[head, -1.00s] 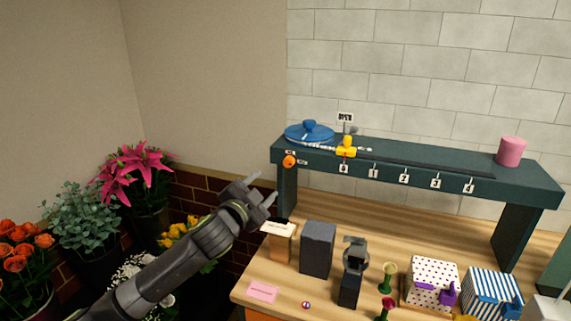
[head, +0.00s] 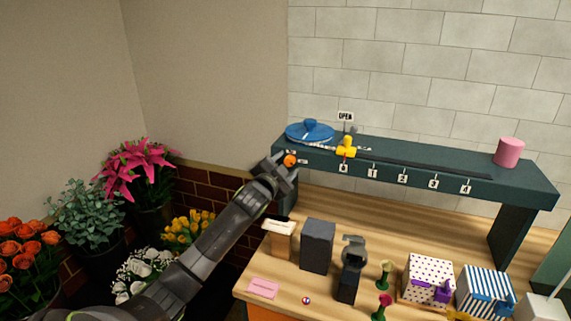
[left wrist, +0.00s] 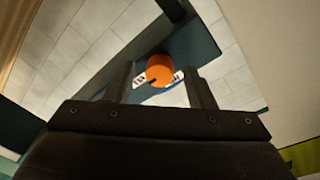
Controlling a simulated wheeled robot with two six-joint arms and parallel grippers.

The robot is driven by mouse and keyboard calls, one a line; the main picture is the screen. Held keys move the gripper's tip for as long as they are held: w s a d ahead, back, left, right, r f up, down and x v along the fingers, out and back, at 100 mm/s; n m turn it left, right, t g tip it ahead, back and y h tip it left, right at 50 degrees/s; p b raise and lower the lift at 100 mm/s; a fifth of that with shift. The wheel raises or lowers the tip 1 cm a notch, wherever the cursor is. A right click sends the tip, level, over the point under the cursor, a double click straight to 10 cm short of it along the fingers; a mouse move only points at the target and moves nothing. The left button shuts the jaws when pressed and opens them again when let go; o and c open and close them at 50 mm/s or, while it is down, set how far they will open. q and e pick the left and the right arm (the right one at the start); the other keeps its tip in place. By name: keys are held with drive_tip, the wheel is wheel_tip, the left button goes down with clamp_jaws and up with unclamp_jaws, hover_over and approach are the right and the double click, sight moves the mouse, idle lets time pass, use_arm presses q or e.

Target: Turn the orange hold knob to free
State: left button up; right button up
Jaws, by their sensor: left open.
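The orange knob (head: 290,161) is on the front face of the dark teal shelf, near its left end. My left gripper (head: 281,170) is at the knob in the head view, its fingers on either side of it. In the left wrist view the orange knob (left wrist: 160,69) shows between and just beyond the two open fingertips (left wrist: 165,78). A dark mark is on the knob's lower left edge. Small white labels (left wrist: 139,77) flank it; their text is too small to read. I cannot tell whether the fingers touch the knob. My right gripper is not in view.
The shelf (head: 400,176) carries a blue disc (head: 310,132), a yellow slider piece (head: 346,147) by the numbered labels, and a pink cylinder (head: 508,152). Below stand a dark grey block (head: 317,247) and patterned boxes (head: 431,279). Flowers (head: 190,228) stand at left.

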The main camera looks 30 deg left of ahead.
use_arm(q)
drive_tip(key=shift+w, duration=0.15)
drive_tip(key=c, duration=1)
